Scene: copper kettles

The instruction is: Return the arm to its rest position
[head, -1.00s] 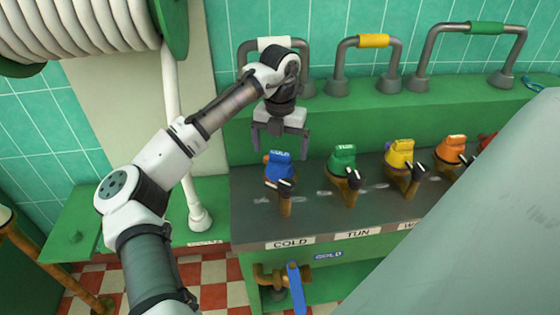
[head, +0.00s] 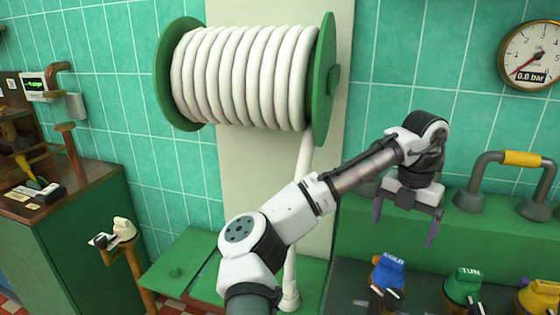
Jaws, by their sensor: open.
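My arm (head: 300,205) reaches up and to the right from the bottom of the head view, bent at its joints. My gripper (head: 405,228) points down at the right, with its two dark fingers spread and nothing between them. It is above and a little behind the blue COLD handle (head: 388,272) in the picture, apart from it. The green TUN handle (head: 463,285) is to the right of the blue one. My arm hides part of the wall and the green ledge behind it.
A white hose reel (head: 245,78) hangs on the tiled wall, its hose running down behind my arm. A gauge (head: 533,55) reading 0.0 bar is at upper right. A pipe handle with a yellow band (head: 523,158) stands at right. A green cabinet (head: 75,230) stands at left.

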